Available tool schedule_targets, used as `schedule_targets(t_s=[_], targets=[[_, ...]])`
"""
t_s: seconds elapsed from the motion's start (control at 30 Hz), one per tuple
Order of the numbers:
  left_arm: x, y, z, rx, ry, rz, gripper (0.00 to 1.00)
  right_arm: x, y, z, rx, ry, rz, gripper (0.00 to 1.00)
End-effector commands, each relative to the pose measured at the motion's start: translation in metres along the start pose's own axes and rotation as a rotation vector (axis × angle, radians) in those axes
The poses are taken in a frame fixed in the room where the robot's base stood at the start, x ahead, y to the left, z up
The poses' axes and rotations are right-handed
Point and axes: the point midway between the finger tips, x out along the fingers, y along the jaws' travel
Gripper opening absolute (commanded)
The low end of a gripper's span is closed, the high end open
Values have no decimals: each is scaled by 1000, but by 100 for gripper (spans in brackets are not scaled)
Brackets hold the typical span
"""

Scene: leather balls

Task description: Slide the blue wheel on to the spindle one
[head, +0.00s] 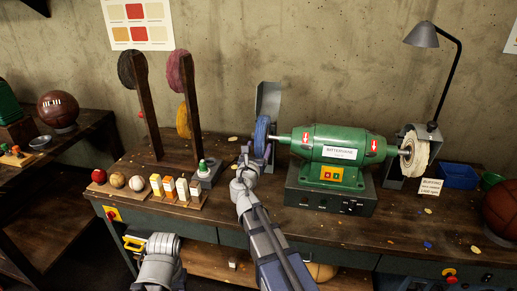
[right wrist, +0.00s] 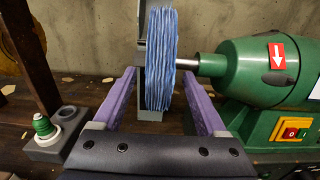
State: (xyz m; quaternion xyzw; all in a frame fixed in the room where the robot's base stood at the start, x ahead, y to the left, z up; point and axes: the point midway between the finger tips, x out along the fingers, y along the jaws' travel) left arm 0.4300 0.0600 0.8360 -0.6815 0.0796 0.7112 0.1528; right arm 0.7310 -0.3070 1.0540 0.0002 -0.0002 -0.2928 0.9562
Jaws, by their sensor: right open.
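The blue wheel (head: 262,135) stands upright at the left end of the green machine (head: 327,150). It also shows edge-on in the right wrist view (right wrist: 160,60). The machine's left spindle (head: 283,138) meets the wheel's right face; the wrist view (right wrist: 187,63) shows no gap there. Whether the spindle passes through the wheel is hidden. My right gripper (head: 257,154) is open, with one purple finger on each side of the wheel's lower part and visible gaps. My left gripper (head: 136,244) is low at the left, over the bench's front edge, and its jaws are unclear.
A grey guard (head: 268,97) stands behind the blue wheel. A white wheel (head: 415,153) is on the right spindle. Dark posts (head: 150,115) carry coloured wheels on the left.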

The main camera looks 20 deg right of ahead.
Motion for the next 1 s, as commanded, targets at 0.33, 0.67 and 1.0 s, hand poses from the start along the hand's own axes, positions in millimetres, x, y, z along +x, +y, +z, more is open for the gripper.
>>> schedule_targets(t_s=[0.33,0.67,1.0], targets=[[0,0,0,0,0,0,50,-42,-1,0,0,0,2,75],[0,0,0,0,0,0,50,-78,-1,0,-1,0,0,75],[0,0,0,0,0,0,50,-77,0,0,-1,0,0,75]])
